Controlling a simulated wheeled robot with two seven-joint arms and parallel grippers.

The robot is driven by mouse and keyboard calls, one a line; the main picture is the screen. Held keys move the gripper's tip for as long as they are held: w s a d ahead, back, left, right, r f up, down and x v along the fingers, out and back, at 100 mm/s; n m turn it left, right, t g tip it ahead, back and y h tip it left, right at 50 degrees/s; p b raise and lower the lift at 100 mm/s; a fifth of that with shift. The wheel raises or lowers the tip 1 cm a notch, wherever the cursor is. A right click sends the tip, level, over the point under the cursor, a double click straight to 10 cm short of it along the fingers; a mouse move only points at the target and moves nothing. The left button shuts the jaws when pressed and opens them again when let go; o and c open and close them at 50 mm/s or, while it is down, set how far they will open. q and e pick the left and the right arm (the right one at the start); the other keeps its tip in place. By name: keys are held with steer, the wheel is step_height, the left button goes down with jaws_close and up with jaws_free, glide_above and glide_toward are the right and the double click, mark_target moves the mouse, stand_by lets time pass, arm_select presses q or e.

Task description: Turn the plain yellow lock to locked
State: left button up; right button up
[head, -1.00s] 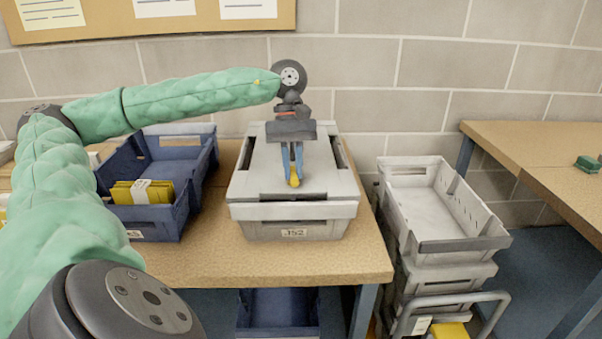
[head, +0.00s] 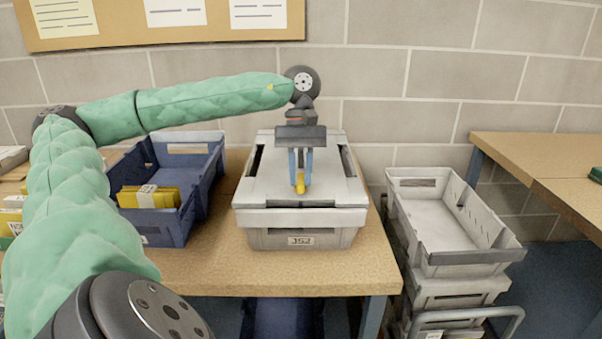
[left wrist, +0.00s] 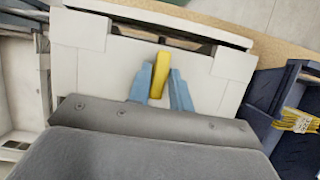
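The plain yellow lock (head: 300,184) is a small yellow handle at the front middle of the lid of a closed grey crate (head: 300,218). It also shows in the left wrist view (left wrist: 161,74), standing out between two blue fingers. My left gripper (head: 300,172) reaches down over the lid from behind. The lock's base is hidden by the fingers. My right gripper is in neither view.
The crate stands on a wooden table (head: 225,270). A blue bin (head: 168,228) with yellow packets (head: 150,197) is to its left. Stacked grey crates (head: 445,220) stand right of the table, and another table (head: 540,150) is at far right. A brick wall is behind.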

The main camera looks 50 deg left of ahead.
arm_select(q)
steer(key=shift+o, duration=1.1)
steer(key=v, duration=0.7)
steer(key=shift+r+p, duration=0.35)
steer(key=shift+w+a, duration=0.1)
steer(key=shift+a, duration=0.05)
